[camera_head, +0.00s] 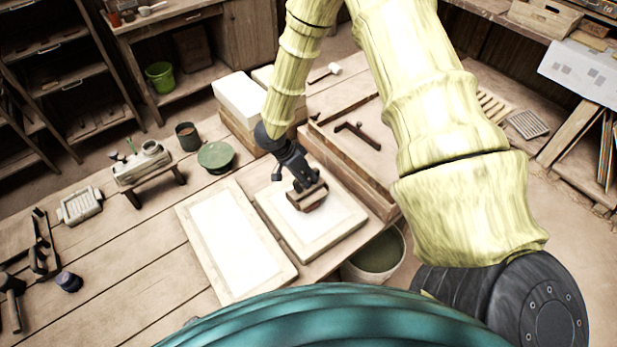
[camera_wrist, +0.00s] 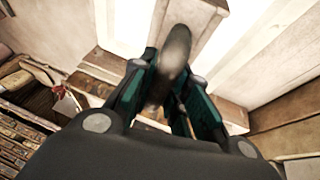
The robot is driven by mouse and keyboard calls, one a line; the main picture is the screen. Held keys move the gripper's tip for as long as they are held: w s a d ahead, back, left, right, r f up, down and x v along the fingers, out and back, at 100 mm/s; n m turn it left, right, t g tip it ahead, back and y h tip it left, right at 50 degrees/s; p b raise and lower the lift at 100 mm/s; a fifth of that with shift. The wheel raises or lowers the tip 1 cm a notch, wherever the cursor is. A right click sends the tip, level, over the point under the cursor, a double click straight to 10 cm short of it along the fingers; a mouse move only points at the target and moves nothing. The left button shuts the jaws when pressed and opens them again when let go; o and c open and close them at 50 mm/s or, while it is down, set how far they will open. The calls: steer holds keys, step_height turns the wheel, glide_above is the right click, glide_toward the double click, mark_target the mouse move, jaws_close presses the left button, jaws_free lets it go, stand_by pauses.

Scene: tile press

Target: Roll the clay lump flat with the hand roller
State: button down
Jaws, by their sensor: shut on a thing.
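My gripper (camera_head: 302,182) is shut on the dark handle of the hand roller (camera_head: 308,198), above the right-hand white board (camera_head: 330,232) with a wooden frame. The roller's brown wooden body shows just below the fingers; I cannot tell whether it touches the board. In the wrist view, the dark rounded handle (camera_wrist: 176,50) stands between the green-sided fingers (camera_wrist: 168,85), with a pale wooden part of the roller beyond it. I cannot make out the clay lump; it may be hidden by the roller and gripper.
A second white board (camera_head: 235,245) lies to the left. A wooden tray (camera_head: 365,140) with a dark bar stands behind. A green round tin (camera_head: 216,156), a dark mug (camera_head: 188,136) and a small stand (camera_head: 142,165) are at left. A bucket (camera_head: 380,255) is at right, below the table edge.

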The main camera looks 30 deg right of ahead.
steer(key=shift+s+d+f+p, duration=0.15)
steer(key=shift+s+p, duration=0.2)
steer(key=shift+s, duration=1.35)
steer(key=shift+w+p, duration=0.5)
steer(key=shift+w, duration=0.55)
steer(key=shift+w+f, duration=0.15)
steer(key=shift+w, duration=0.4)
steer(key=shift+s, duration=0.1)
